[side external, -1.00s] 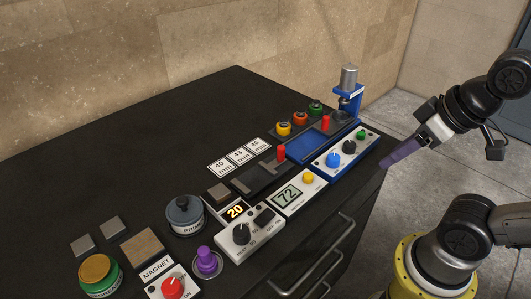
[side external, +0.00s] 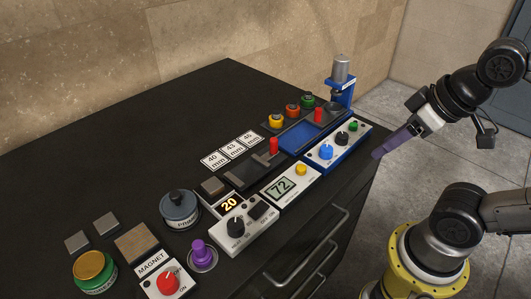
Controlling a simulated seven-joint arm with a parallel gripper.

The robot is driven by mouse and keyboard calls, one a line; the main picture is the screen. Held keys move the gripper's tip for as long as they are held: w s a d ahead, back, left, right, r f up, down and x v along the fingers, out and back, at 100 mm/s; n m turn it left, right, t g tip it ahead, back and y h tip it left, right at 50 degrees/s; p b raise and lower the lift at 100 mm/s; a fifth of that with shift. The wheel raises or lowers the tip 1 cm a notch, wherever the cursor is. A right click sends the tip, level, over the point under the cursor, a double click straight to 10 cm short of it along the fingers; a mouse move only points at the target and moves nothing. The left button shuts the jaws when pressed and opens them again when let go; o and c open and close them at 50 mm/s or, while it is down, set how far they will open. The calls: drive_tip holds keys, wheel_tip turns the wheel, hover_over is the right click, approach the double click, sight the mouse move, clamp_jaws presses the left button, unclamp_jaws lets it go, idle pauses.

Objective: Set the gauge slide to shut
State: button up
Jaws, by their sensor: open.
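A dark slide unit (side external: 246,174) lies on the bench beside the 40, 43 and 46 mm cards, with an upright red handle (side external: 273,146) at its far right end. I take this to be the gauge slide, but no label for it is legible. A second red handle (side external: 319,115) stands at the blue-framed tray (side external: 298,137) farther back. My gripper (side external: 379,153), with purple fingers, is open and empty beyond the bench's right edge. It is well apart from both handles. The gap between its fingers is hard to see from here.
A blue and white control panel (side external: 339,146) and a 72 readout (side external: 281,187) lie along the front edge. A blue press (side external: 341,80) stands at the back right. Magnet panel (side external: 163,277) and jars are at lower left. The bench's far left is clear.

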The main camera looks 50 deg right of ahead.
drive_tip(key=shift+o, duration=0.6)
drive_tip(key=w+r+m+g, duration=0.1)
drive_tip(key=w+r+m, duration=0.1)
drive_tip(key=w+r, duration=0.4)
drive_tip(key=g, duration=0.5)
hover_over(274, 139)
wheel_tip(274, 139, down, 5)
wheel_tip(274, 139, down, 14)
drive_tip(key=shift+c, duration=0.2)
